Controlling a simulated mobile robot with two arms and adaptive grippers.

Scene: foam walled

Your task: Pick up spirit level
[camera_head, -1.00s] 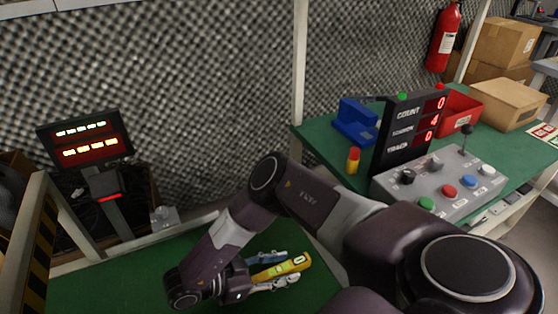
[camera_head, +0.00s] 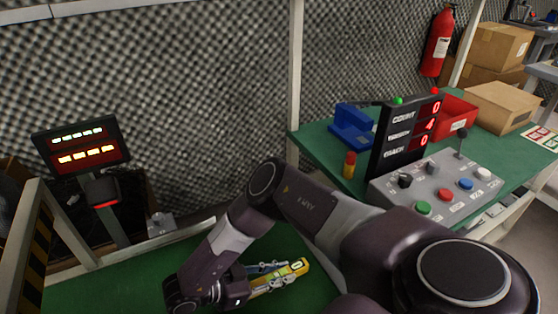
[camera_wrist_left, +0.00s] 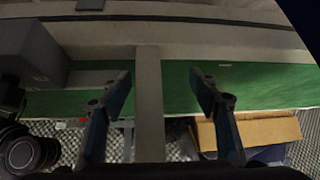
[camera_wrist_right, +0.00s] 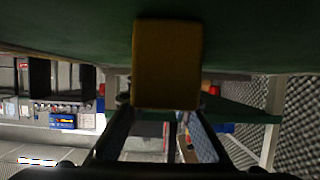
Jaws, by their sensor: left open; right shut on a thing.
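The yellow spirit level (camera_head: 298,268) is over the green bench top in the lower middle of the head view. My right gripper (camera_head: 270,276) is shut on it, one finger on each side. In the right wrist view the level (camera_wrist_right: 167,62) shows as a yellow block end-on between the fingers (camera_wrist_right: 160,105), close under the green surface as pictured. I cannot tell whether it still touches the bench. My left gripper (camera_wrist_left: 160,85) is open and empty in the left wrist view. It is out of sight in the head view.
A second green bench on the right holds a control panel (camera_head: 435,190) with buttons, a count display (camera_head: 408,135), a blue holder (camera_head: 352,127) and a red bin (camera_head: 456,112). A lit display (camera_head: 80,146) stands at left. A grey post (camera_wrist_left: 149,110) lies between my left fingers in view.

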